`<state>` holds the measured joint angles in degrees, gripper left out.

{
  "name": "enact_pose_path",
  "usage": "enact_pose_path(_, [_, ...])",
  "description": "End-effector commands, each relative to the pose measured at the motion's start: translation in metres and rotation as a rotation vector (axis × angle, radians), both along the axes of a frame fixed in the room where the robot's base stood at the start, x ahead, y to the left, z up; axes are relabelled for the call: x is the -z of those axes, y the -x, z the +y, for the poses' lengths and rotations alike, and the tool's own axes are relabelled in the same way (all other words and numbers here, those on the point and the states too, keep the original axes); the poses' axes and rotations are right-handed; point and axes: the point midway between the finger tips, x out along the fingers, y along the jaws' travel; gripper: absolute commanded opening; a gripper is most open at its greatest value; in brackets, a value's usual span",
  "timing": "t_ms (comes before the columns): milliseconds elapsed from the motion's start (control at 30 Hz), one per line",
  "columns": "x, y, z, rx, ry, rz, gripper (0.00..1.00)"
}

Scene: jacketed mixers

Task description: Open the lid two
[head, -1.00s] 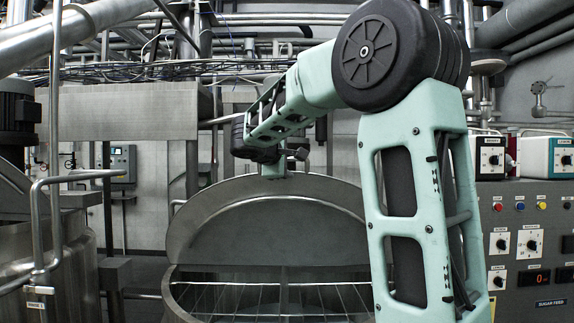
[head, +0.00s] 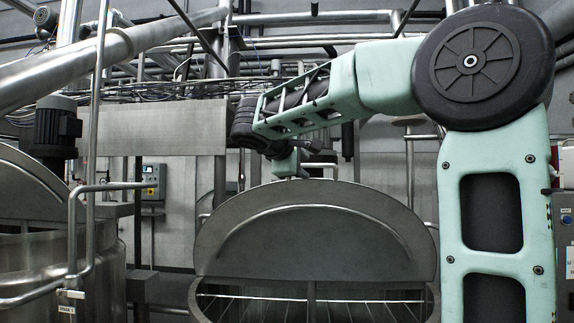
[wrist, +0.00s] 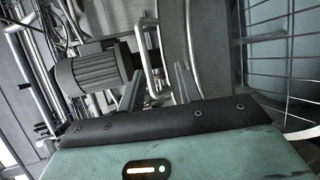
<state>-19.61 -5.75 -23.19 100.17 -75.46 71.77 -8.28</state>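The grey metal lid (head: 315,240) of the mixer in front of me stands raised on its hinge side, showing its wide face and curved top edge in the head view. My gripper (head: 291,175) is at the lid's top edge, and its fingertips are hard to make out there. In the wrist view, my gripper (wrist: 157,85) has its two fingers apart. A bent metal bar (wrist: 148,50) shows beyond and between them; I cannot tell whether they touch it. No thing is clearly clamped.
The mixer's opening has a wire grid (head: 370,301) below the lid. Another mixer (head: 40,255) with a raised lid stands at the left, behind a pipe rail (head: 80,230). A dark motor (head: 55,130) rises behind it. A control panel (head: 565,225) edges in at the right.

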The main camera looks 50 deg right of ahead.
Motion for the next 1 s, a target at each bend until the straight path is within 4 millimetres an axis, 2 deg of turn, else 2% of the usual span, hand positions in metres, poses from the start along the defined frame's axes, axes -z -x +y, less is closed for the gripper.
enact_pose_path(33, [0.001, 0.002, 0.012, -0.003, -0.001, -0.006, 0.34])
enact_pose_path(200, [-0.011, 0.011, 0.045, -0.002, -0.001, -0.003, 0.34])
enact_pose_path(400, [-0.021, 0.018, 0.071, 0.000, 0.000, -0.001, 0.34])
enact_pose_path(600, [-0.025, 0.021, 0.079, 0.002, -0.002, 0.000, 0.34])
enact_pose_path(1000, [-0.025, 0.020, 0.079, 0.001, -0.001, 0.000, 0.34])
